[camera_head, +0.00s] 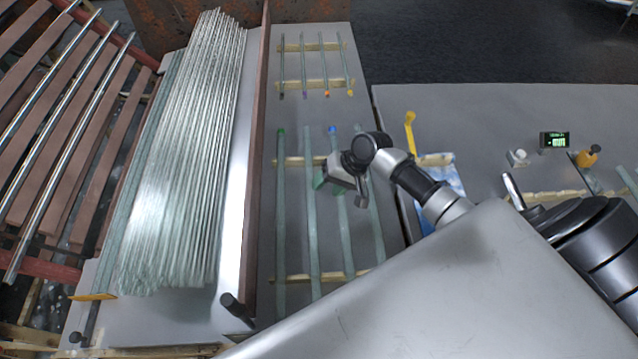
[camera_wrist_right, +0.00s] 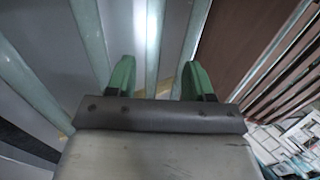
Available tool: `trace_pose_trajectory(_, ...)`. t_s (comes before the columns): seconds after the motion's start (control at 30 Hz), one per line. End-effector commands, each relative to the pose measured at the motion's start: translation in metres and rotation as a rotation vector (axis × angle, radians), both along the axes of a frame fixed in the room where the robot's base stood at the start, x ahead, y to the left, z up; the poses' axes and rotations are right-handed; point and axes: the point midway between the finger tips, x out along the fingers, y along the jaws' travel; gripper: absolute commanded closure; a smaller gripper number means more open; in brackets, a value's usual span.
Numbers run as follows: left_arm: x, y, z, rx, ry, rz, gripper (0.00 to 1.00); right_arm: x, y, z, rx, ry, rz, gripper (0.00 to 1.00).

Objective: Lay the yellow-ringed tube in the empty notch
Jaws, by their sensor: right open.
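In the head view, several short tubes lie on an upper pair of wooden notched strips; the rightmost has a yellow end (camera_head: 350,92). Below, long greenish tubes lie across two lower strips (camera_head: 298,161); one has a green ring (camera_head: 281,130), another a blue ring (camera_head: 332,128). No yellow ring shows on the long tubes, and my arm hides part of them. I cannot make out an empty notch. My right gripper (camera_head: 341,184) is open above the long tubes, near the blue-ringed one. In the right wrist view its green fingers (camera_wrist_right: 158,80) are apart, with pale tubes beyond them. My left gripper is out of view.
A dense bundle of glass tubes (camera_head: 185,150) lies left of a brown upright divider (camera_head: 257,120). A slatted roller frame (camera_head: 60,110) stands at far left. On the right table are a yellow stand (camera_head: 410,130), a small display (camera_head: 554,140) and an orange-yellow knob (camera_head: 588,156).

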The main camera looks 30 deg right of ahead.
Motion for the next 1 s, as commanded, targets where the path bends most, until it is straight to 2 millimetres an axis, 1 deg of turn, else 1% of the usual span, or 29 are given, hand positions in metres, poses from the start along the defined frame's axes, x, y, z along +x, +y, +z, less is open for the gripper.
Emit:
trace_pose_trajectory(0.03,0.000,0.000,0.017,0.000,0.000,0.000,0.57,-0.003,-0.005,0.016,0.000,0.002,-0.002,0.48)
trace_pose_trajectory(0.2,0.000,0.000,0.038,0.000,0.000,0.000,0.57,-0.009,-0.018,0.035,0.000,0.001,-0.002,0.48)
trace_pose_trajectory(0.3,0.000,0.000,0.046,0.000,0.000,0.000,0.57,-0.012,-0.023,0.042,0.001,0.002,-0.001,0.48)
trace_pose_trajectory(0.47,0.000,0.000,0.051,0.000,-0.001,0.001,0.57,-0.013,-0.027,0.046,0.002,0.001,0.000,0.48)
trace_pose_trajectory(1.0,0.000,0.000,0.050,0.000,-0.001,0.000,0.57,-0.014,-0.028,0.046,0.001,0.000,0.001,0.48)
